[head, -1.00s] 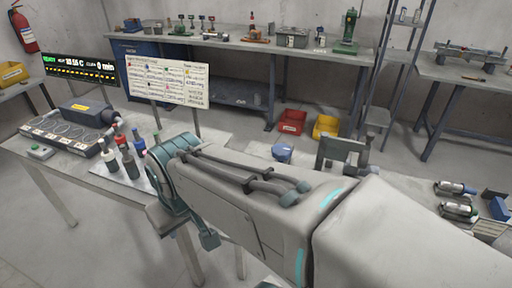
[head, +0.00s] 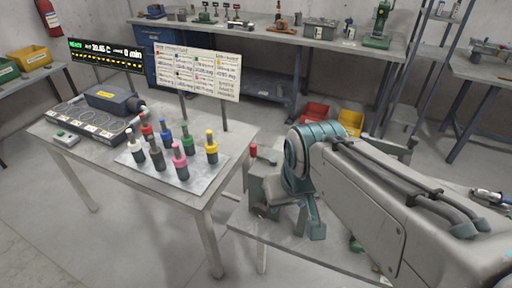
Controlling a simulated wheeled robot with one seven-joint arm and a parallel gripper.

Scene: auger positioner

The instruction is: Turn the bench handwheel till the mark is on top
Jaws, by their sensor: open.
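A grey fixture (head: 263,185) with an upright red-topped handle (head: 253,152) stands on this bench, just left of my gripper. I cannot tell whether they touch. No handwheel rim or mark can be made out. My arm hides much of the bench.
The left table (head: 110,178) carries colour-capped bottles on a metal plate (head: 172,172) and a black device (head: 113,98). An information board (head: 197,72) stands behind it. Red (head: 314,114) and yellow (head: 350,122) bins lie beyond. Floor shows between the benches.

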